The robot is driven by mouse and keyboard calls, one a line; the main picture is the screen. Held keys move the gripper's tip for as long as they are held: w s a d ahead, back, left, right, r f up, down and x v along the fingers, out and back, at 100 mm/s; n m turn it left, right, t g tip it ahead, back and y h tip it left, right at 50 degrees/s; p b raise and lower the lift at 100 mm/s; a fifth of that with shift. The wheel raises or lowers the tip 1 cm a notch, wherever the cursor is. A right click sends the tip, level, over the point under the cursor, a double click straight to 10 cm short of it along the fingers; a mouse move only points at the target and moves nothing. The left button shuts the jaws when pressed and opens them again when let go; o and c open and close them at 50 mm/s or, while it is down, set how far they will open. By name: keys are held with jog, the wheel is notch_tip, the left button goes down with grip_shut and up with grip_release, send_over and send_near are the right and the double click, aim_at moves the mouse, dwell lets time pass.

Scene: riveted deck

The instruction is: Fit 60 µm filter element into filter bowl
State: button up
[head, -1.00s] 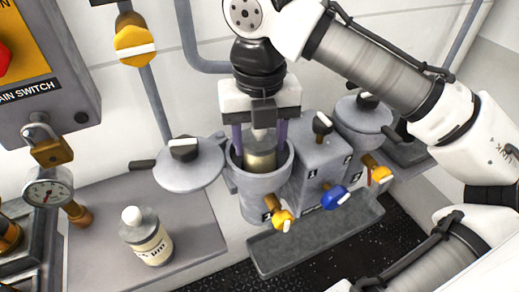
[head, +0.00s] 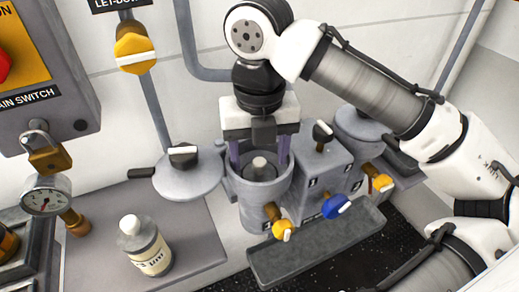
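The filter bowl (head: 258,193) is a grey open-topped cylinder fixed to the wall unit. A filter element (head: 259,163) stands in it; its pale round knob and grey top show, and the rest is hidden by the bowl wall. I cannot read its label. My gripper (head: 259,158) points down over the bowl. Its two purple fingers stand either side of the knob, apart from it, with their tips at the bowl mouth; it looks open. Another element (head: 147,246), grey with a white knob and a cream µm label, stands on the bench at left; its number is unclear.
The round lid (head: 188,178) is swung out left of the bowl. A yellow-handled valve (head: 281,230) and a blue-handled valve (head: 336,206) stick out in front. A drip tray (head: 315,247) lies below. A second, lidded bowl (head: 358,122) is at right.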

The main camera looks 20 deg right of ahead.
notch_tip(320, 180, up, 13)
jog(key=p, duration=0.2)
dwell(0.5)
jog(key=shift+s, duration=0.1)
